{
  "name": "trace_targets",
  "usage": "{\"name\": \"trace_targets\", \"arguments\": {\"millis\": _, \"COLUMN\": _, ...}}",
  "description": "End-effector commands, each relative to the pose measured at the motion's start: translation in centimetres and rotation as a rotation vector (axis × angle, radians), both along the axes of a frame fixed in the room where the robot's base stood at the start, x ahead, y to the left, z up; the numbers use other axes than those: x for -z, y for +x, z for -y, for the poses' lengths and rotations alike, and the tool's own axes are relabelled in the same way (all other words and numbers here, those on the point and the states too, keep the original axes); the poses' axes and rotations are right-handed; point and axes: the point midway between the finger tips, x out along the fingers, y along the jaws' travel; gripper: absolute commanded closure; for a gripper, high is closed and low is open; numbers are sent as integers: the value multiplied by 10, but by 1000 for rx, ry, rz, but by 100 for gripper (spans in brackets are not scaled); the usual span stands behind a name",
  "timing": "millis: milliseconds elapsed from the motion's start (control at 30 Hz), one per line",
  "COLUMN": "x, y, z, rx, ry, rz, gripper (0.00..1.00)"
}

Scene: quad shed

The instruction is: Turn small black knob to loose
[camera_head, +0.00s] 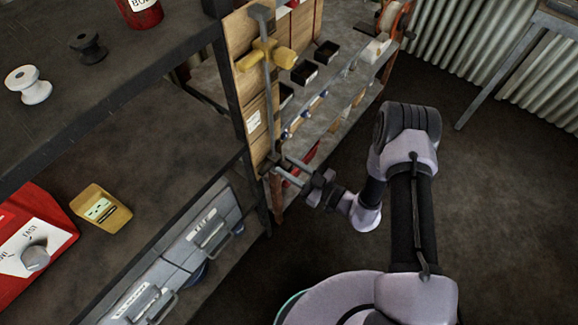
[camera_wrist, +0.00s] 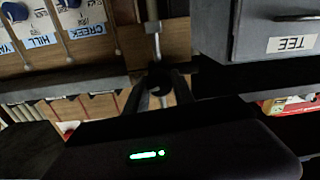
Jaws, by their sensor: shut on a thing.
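A metal bar with a yellow handle (camera_head: 265,55) stands upright against the wooden panel (camera_head: 243,85). The small black knob (camera_wrist: 159,80) is at the end of the bar, low on the panel; in the head view it is small and partly hidden by my fingers. My gripper (camera_head: 280,171) reaches the panel's lower part from the right. In the wrist view my gripper (camera_wrist: 158,92) has its two fingers around the black knob, shut on it. The knob's markings, if any, cannot be read.
Grey drawers (camera_head: 180,262) with labels sit left of my gripper; one labelled TEE (camera_wrist: 255,35) is close by in the wrist view. A red box with a dial (camera_head: 30,240) and a yellow box (camera_head: 101,208) are on the left shelf. Floor to the right is clear.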

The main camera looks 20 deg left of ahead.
Motion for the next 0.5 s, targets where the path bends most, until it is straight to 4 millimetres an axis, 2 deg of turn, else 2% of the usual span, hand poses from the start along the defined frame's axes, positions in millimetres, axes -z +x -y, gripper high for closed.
{"name": "trace_targets", "arguments": {"millis": 500, "x": 0, "y": -1, "z": 0, "rx": 0, "ry": -187, "rz": 451, "gripper": 100}}
